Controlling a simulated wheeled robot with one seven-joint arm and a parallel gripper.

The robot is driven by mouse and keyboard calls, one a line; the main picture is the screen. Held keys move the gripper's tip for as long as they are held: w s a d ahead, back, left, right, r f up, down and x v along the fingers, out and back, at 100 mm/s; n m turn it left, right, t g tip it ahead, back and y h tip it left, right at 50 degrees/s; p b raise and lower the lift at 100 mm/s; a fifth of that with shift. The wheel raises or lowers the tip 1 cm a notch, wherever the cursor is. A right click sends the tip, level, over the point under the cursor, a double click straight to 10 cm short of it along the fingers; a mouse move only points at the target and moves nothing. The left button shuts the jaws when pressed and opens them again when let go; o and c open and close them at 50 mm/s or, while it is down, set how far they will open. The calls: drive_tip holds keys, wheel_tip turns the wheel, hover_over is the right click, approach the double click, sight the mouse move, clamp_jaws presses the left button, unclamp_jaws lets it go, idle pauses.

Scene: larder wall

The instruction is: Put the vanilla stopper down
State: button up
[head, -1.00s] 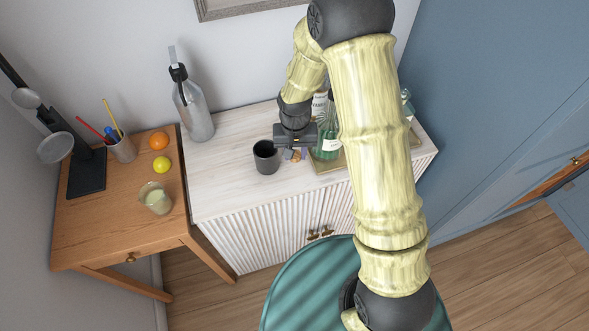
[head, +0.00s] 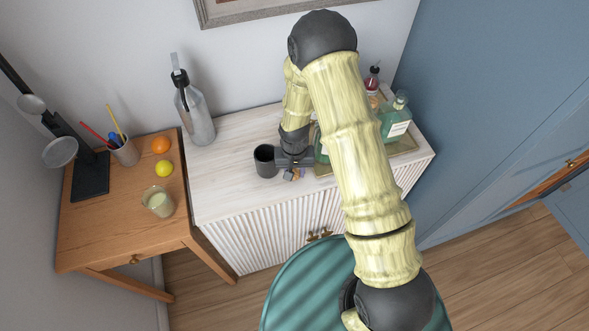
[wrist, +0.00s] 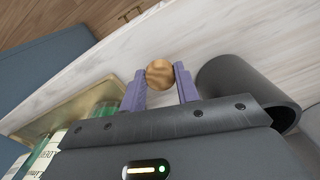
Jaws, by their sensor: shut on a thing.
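The vanilla stopper (wrist: 160,73) shows in the wrist view as a round, brown, wood-like end between the two purple fingers. My gripper (wrist: 159,88) is shut on it. In the head view my gripper (head: 293,174) is over the white cabinet top (head: 225,180), just right of the dark cup and left of the tray. The stopper is mostly hidden there by the fingers. I cannot tell whether it touches the cabinet top.
The dark cup (head: 265,160) stands close beside my gripper. A gold-rimmed tray (wrist: 80,105) with green bottles (head: 395,120) is on the other side. A grey swing-top bottle (head: 196,115) stands behind left. Bare cabinet top lies left of the cup and along the front.

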drive_tip(key=shift+f, duration=0.15)
drive_tip(key=shift+f, duration=0.1)
drive_tip(key=shift+f, duration=0.1)
drive_tip(key=o, duration=0.9)
drive_tip(key=shift+o, duration=0.2)
drive_tip(key=shift+r, duration=0.2)
wheel_tip(320, 180, up, 12)
drive_tip(key=b, duration=0.3)
drive_tip(key=shift+b, duration=0.3)
